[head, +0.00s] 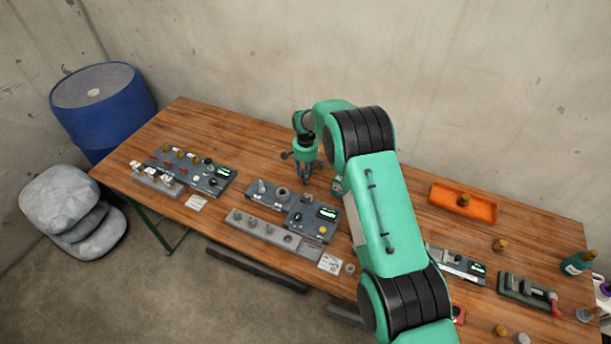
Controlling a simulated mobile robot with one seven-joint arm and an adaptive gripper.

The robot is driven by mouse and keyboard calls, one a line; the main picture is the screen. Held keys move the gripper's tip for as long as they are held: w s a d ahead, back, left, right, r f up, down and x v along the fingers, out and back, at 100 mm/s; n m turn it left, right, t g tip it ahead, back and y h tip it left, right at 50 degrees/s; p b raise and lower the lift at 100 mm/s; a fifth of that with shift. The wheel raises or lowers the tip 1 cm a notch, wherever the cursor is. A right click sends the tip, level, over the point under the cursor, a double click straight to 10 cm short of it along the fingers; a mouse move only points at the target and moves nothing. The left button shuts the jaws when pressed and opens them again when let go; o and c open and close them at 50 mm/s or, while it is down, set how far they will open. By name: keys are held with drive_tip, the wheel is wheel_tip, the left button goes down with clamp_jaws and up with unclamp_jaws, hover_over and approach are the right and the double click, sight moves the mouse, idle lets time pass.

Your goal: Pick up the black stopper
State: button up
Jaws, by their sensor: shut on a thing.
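My gripper (307,180) points down over the wooden table, just behind the middle grey panel (316,212). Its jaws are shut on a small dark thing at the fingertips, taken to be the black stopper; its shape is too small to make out. I cannot tell whether it still touches the table. My green arm hides part of the table to the right of the gripper.
A left panel (215,184) carries several knobs and red parts. A grey block (262,232) with several fittings lies in front of the middle panel. Bottles (577,263) stand at the right.

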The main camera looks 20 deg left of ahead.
wheel_tip(320, 180, up, 10)
drive_tip(key=shift+f, duration=0.15)
idle(0.4)
idle(0.6)
